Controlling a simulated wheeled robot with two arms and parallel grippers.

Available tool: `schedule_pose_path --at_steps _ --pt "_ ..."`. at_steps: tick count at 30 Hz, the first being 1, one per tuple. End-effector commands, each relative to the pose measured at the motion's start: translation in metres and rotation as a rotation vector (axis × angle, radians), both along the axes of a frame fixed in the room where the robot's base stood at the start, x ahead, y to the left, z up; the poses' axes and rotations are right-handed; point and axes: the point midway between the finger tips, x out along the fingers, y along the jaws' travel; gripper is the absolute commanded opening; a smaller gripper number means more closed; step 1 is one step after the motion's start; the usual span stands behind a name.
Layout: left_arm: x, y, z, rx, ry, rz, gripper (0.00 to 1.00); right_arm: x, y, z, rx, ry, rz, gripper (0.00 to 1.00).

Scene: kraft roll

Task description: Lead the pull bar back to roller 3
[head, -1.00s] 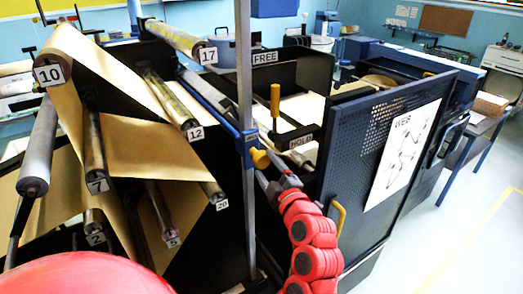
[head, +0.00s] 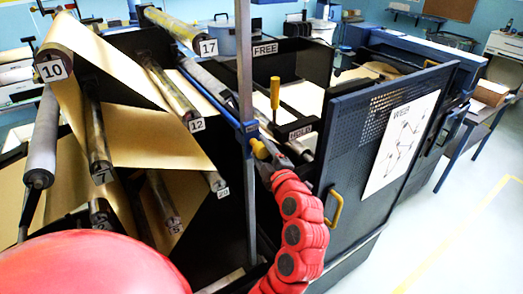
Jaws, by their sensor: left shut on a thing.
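My left gripper (head: 271,154) is at the end of my red segmented arm, shut on the yellow end (head: 260,149) of a blue bar (head: 222,106), which seems to be the pull bar. This end is just right of an upright grey post (head: 244,80). Brown kraft paper (head: 150,132) runs over and between numbered rollers on the left. Roller 10 (head: 62,52), roller 7 (head: 97,140), roller 12 (head: 170,90) and roller 17 (head: 172,27) have legible tags. I cannot make out a tag reading 3. My right gripper is out of view.
A dark perforated guard panel (head: 348,165) with a yellow handle (head: 335,209) and a web-path sheet (head: 401,145) stands right of my arm. A yellow upright handle (head: 275,95) is behind the gripper. The floor at right is clear.

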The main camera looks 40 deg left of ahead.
Motion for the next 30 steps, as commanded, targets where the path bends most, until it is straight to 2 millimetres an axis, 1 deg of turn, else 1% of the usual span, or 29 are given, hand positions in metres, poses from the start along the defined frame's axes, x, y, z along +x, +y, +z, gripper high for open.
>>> schedule_pose_path --at_steps 1,2,3,8,11,20,21,24,25,26,30 --pt "0.000 0.000 0.000 0.000 0.000 0.000 0.06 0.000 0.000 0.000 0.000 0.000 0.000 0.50" --pt "0.000 0.000 0.000 0.000 0.000 0.000 0.01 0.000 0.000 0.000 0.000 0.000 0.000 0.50" --pt "0.000 0.000 0.000 0.000 0.000 0.000 0.00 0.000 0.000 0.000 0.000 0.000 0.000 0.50" --pt "0.000 0.000 0.000 0.001 0.000 0.000 0.00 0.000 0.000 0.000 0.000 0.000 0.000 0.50" --pt "-0.004 0.002 -0.001 0.001 -0.002 0.000 0.00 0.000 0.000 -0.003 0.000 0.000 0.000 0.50" --pt "-0.051 0.021 -0.004 0.002 -0.004 0.001 0.00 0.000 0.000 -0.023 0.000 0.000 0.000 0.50" --pt "-0.058 0.024 0.000 0.002 -0.003 0.002 0.00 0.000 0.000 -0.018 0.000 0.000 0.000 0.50" --pt "-0.074 0.031 0.000 0.000 -0.001 0.003 0.00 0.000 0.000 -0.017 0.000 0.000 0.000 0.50" --pt "-0.075 0.032 0.006 -0.002 0.004 0.003 0.00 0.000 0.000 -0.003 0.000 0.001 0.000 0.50" --pt "-0.076 0.033 0.007 -0.004 0.007 0.002 0.00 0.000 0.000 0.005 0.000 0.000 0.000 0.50" --pt "-0.087 0.037 0.007 -0.002 0.007 0.002 0.00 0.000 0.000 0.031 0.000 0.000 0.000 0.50"
